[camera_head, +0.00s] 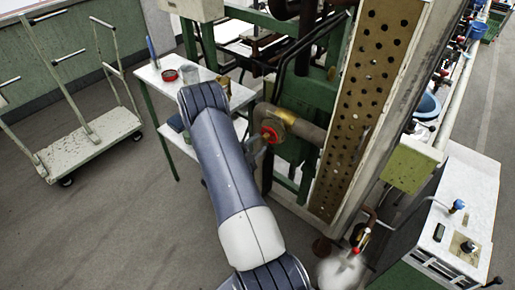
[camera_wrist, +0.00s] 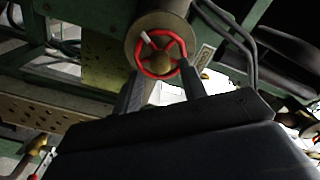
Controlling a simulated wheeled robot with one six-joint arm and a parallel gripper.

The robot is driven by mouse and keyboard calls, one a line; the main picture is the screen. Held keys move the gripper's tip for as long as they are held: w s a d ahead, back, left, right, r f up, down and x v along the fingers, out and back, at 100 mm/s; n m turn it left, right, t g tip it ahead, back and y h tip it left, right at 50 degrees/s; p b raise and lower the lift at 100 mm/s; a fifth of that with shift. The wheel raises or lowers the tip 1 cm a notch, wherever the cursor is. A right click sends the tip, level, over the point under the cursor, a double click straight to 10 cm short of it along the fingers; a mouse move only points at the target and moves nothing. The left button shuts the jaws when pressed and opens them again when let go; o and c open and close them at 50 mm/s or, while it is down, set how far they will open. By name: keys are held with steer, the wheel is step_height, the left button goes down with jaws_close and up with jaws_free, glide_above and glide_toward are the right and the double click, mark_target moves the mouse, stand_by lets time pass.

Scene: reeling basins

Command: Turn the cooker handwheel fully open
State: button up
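The cooker handwheel (camera_wrist: 152,70) is a red spoked ring with a brass-coloured hub on the end of a thick round pipe. In the head view the handwheel (camera_head: 269,134) sits on a pipe at the green machine frame, left of the perforated panel. My gripper (camera_wrist: 161,72) is open, with one dark finger at each lower side of the wheel in the wrist view. I cannot tell whether the fingers touch the rim. A pale mark shows on the wheel's upper left. In the head view my arm reaches up to the wheel and mostly hides the gripper.
A tall perforated panel (camera_head: 366,95) stands just right of the wheel. A white table (camera_head: 152,76) with a red dish (camera_head: 170,75) and small items is behind my arm. A flat cart (camera_head: 92,143) stands left. A white-topped cabinet (camera_head: 470,200) is at right, near rising steam. Floor at lower left is clear.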

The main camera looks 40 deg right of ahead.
mark_target(264, 139)
steer(key=m+b, duration=0.1)
steer(key=m, duration=0.1)
steer(key=m+b, duration=0.4)
steer(key=m, duration=0.1)
steer(key=shift+f, duration=0.25)
steer(key=m+b, duration=0.5)
steer(key=m, duration=0.1)
steer(key=shift+b, duration=0.4)
steer(key=m+b, duration=1.1)
steer(key=b, duration=0.1)
steer(key=shift+r+m+b, duration=0.2)
steer(key=shift+m+b, duration=0.45)
steer(key=shift+m, duration=0.05)
steer(key=shift+w+d, duration=0.15)
steer(key=shift+d, duration=1.4)
steer(key=shift+c, duration=0.6)
